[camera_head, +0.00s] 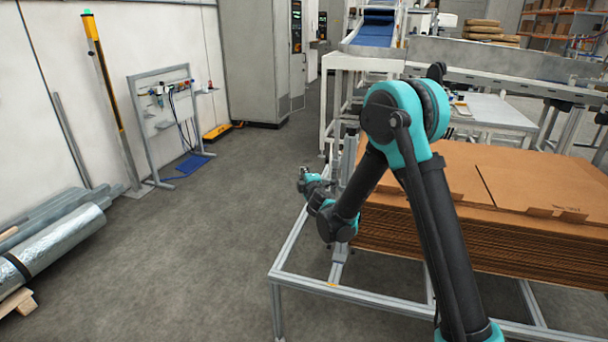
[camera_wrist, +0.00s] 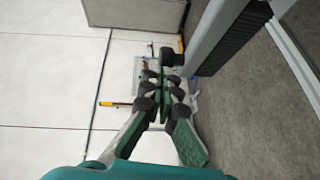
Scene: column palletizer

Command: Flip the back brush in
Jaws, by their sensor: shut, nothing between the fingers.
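A dark, bristly strip, which looks like the brush (camera_wrist: 234,42), runs along a light metal post (camera_wrist: 208,35) at the upper right of the wrist view. I cannot tell for sure that it is the back brush. My gripper (camera_wrist: 163,84) is shut and empty, its green-and-grey fingers together just left of the post. A dark round knob (camera_wrist: 171,57) shows just beyond the fingertips; I cannot tell if they touch it. In the head view my gripper is small, at the end of my arm beside the post (camera_head: 345,160), and the brush cannot be made out.
Stacked brown cardboard sheets (camera_head: 480,240) lie right of the post, inside a low metal frame (camera_head: 350,292). A conveyor (camera_head: 374,30) stands behind. A tool stand (camera_head: 165,105) and wrapped rolls (camera_head: 50,238) are on the left. The grey floor (camera_head: 210,240) between is clear.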

